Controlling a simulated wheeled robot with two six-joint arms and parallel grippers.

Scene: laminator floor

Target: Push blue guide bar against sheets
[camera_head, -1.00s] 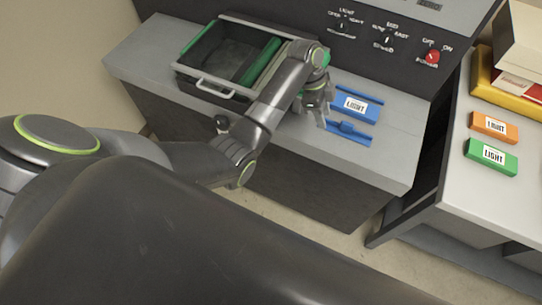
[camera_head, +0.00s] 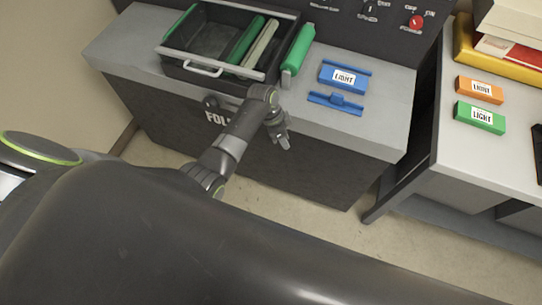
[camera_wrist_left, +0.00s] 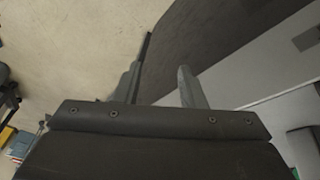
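A blue guide bar (camera_head: 320,98) with a small raised knob lies on the grey machine top. Behind it lies a blue block with a white LIGHT label (camera_head: 344,77). A narrow strip of grey top shows between bar and block. A second thin blue bar (camera_head: 352,67) runs along the block's far side. I see no loose sheets between the bars. My left gripper (camera_head: 282,140) hangs in front of the machine's front edge, left of and nearer than the guide bar. Its fingers stand apart and empty in the left wrist view (camera_wrist_left: 165,85). My right gripper is out of view.
A dark tray with a handle (camera_head: 203,68) holds green and pale bars at the left. A red switch (camera_head: 416,22) is on the panel behind. Orange (camera_head: 479,88) and green (camera_head: 480,117) blocks lie on the right table.

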